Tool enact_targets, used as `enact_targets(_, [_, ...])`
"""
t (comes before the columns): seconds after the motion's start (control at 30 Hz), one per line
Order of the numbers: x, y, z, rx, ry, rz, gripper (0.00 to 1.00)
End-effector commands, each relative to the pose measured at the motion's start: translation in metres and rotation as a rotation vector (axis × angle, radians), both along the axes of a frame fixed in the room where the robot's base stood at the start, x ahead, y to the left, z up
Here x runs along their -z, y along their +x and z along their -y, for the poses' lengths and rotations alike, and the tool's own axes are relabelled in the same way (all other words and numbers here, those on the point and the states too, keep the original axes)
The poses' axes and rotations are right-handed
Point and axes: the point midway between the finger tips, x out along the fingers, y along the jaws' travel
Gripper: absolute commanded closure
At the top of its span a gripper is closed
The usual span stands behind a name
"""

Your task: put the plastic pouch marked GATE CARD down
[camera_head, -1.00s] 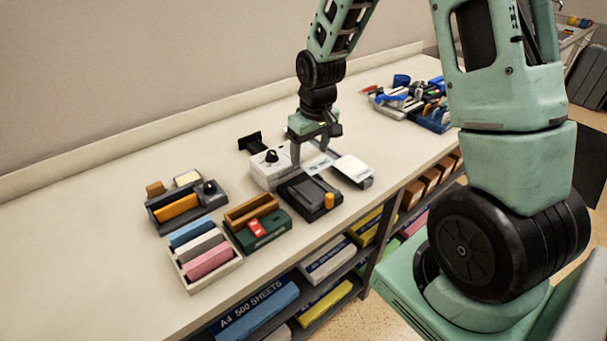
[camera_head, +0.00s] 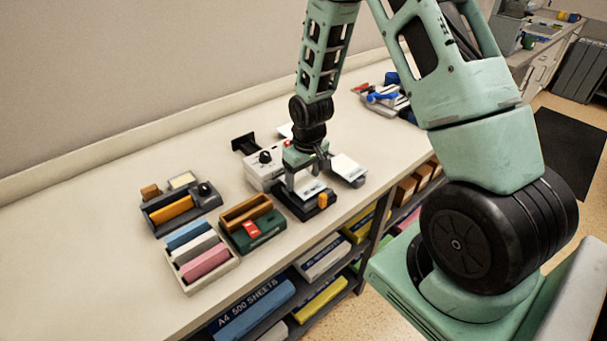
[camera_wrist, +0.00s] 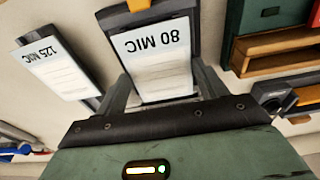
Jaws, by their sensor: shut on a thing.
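My gripper (camera_head: 306,178) is over a black tray (camera_head: 288,203) with an orange knob. It is shut on a white plastic pouch (camera_head: 311,190), whose near end lies between the fingers (camera_wrist: 160,95) in the wrist view. The visible mark on the pouch (camera_wrist: 150,50) reads 80 MIC, upside down; I can read no GATE CARD mark. The pouch lies over the tray, which also shows in the wrist view (camera_wrist: 112,18). I cannot tell whether it touches the tray floor. A similar white stack marked 125 MIC (camera_wrist: 58,68) is beside it, also in the head view (camera_head: 347,167).
A white device with a black knob (camera_head: 262,170) stands close behind. A green box with a wooden compartment (camera_head: 262,236), a rack of coloured blocks (camera_head: 184,279) and a grey organiser (camera_head: 165,224) stand left. Bare bench (camera_head: 90,265) lies further left.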

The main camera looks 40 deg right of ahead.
Motion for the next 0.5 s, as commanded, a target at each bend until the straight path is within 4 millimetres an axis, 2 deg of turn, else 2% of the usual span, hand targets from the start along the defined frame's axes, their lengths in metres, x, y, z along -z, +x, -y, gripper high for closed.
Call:
enact_targets(0.43, [0.0118,-0.0008,0.0000,0.000,0.000,-0.003,0.53])
enact_targets(0.47, [0.0119,-0.0010,0.0000,0.000,0.000,-0.003,0.26])
enact_targets(0.5, [0.0121,-0.0012,0.0000,0.000,0.000,-0.004,0.15])
